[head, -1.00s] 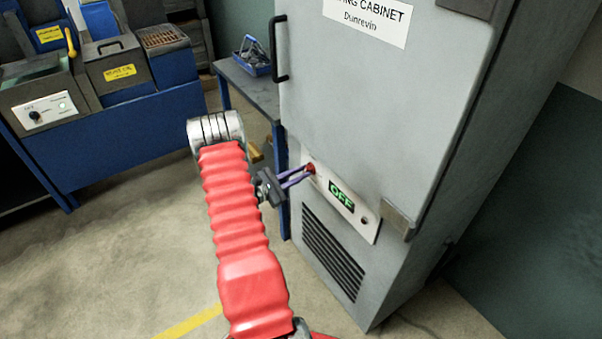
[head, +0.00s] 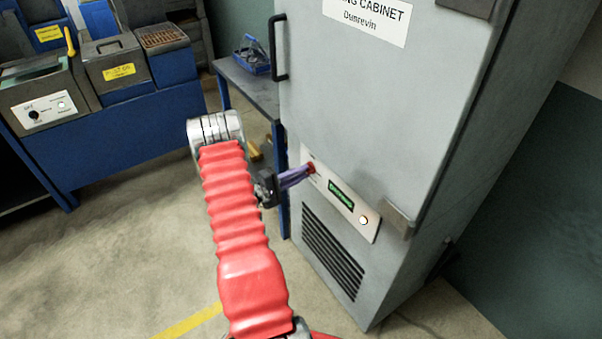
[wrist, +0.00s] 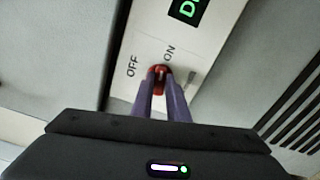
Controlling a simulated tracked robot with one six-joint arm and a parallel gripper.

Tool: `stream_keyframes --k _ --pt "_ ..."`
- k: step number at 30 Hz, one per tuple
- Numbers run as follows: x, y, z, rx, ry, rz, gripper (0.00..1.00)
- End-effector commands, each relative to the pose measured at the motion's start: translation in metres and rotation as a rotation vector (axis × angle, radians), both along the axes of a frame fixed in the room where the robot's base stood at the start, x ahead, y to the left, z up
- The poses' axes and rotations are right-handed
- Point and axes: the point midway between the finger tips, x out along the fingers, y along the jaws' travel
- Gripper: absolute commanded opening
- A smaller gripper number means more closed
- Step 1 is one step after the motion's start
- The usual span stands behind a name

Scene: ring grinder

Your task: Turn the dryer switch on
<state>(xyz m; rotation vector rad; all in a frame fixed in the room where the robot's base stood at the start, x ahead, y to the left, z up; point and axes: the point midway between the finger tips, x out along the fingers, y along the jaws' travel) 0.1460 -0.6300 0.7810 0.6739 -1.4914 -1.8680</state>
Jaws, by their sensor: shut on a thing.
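The dryer switch is a red knob (head: 311,168) at the left end of a pale control panel (head: 368,229) on the grey drying cabinet (head: 350,100). My gripper (head: 308,171) is shut on the knob, its purple fingers reaching in from the left. In the wrist view the fingers pinch the red knob (wrist: 158,80), between the printed words OFF and ON. The fingers hide part of the knob. The green display (head: 341,194) is lit with text too small to read in the head view. A round lamp (head: 363,220) on the panel glows.
A blue-legged table (head: 250,88) with a blue basket (head: 252,58) stands left of the cabinet. A blue workbench (head: 120,135) with machines is at the far left. A vent grille (head: 332,252) is below the panel. The floor at front left is clear.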

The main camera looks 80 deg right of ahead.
Motion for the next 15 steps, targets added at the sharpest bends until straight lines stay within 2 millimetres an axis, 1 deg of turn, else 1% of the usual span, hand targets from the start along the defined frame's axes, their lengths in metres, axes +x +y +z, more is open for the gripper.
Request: stream_keyframes --k 1,7,15 --pt "-0.0017 0.0030 -0.0034 -0.015 -0.024 -0.004 0.00" --pt "-0.0022 0.0032 -0.0045 -0.096 -0.117 -0.005 0.00" --pt "-0.0027 0.0035 -0.0056 -0.144 -0.173 -0.006 0.00"
